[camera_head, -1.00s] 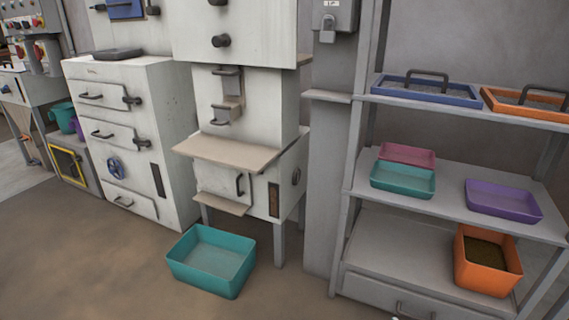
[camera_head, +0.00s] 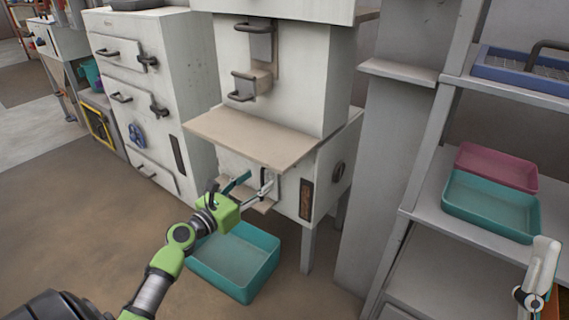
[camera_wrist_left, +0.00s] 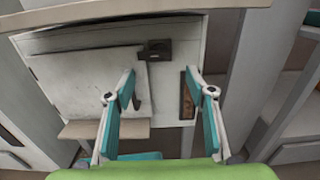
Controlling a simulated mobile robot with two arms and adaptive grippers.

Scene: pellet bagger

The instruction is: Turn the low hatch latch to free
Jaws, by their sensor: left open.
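The low hatch (camera_wrist_left: 85,80) is a pale panel on the front of the white machine, under a tan shelf. Its dark latch (camera_wrist_left: 157,48) is at the hatch's upper right edge in the left wrist view, with a dark bar hanging below it. My left gripper (camera_head: 251,188) is open in front of the hatch. Contact with the bar cannot be told. A white jointed part, apparently of my right gripper (camera_head: 540,275), shows at the lower right; its jaws are unclear.
The tan shelf (camera_head: 250,137) juts out above the hatch and a smaller ledge (camera_wrist_left: 88,129) below it. A teal bin (camera_head: 240,262) stands on the floor under my left arm. A grey rack with trays (camera_head: 490,205) stands at the right. Open floor lies at the left.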

